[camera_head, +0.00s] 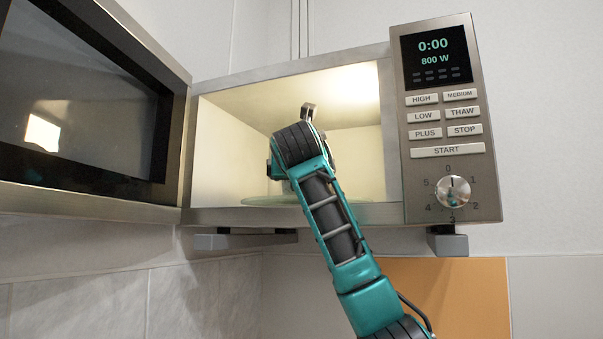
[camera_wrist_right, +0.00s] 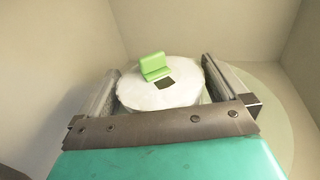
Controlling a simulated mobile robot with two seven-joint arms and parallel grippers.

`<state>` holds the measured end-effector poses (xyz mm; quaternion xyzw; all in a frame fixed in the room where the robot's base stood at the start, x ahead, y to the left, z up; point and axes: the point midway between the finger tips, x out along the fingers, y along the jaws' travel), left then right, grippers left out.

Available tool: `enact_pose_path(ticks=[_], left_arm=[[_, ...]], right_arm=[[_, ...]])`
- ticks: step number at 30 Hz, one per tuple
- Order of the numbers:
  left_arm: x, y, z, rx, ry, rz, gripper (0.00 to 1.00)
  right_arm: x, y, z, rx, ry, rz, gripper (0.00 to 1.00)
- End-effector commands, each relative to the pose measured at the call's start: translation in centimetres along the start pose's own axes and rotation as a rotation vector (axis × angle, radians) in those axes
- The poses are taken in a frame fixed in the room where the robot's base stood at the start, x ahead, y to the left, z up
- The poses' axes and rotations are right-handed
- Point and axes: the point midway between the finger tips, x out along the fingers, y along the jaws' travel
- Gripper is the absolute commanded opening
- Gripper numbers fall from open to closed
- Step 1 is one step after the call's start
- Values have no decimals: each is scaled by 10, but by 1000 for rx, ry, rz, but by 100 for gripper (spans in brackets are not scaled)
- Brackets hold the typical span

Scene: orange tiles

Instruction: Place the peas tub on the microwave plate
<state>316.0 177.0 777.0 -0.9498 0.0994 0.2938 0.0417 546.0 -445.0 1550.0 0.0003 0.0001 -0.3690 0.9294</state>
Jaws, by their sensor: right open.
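The peas tub (camera_wrist_right: 160,92) shows in the right wrist view as a round white tub top with a green tab and a small dark square. It is between the two fingers of my right gripper (camera_wrist_right: 161,68), which is open around it. The tub appears to stand on the glass microwave plate (camera_wrist_right: 272,112), but its base is hidden. In the head view the plate's front edge (camera_head: 258,201) shows inside the lit microwave, and my right arm reaches in over it and hides the tub. My left gripper is in neither view.
The microwave door (camera_head: 85,100) stands open to the left. The control panel (camera_head: 447,125) is at the right of the opening and reads 0:00 and 800 W. The cavity walls (camera_wrist_right: 62,50) surround my right gripper. An orange tile (camera_head: 450,290) is on the wall below.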

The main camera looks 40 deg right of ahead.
Motion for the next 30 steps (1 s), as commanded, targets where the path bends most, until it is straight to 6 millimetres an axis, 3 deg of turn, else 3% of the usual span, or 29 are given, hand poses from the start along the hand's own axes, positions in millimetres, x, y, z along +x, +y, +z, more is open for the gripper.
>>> enact_pose_path(ticks=[5,15,21,30], left_arm=[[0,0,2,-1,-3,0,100],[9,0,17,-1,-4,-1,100],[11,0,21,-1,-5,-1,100],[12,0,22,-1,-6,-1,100]], right_arm=[[-7,0,3,1,-3,1,100],[-77,0,2,0,-6,3,100],[-109,0,3,0,-3,2,100],[-121,0,4,-1,0,0,100]])
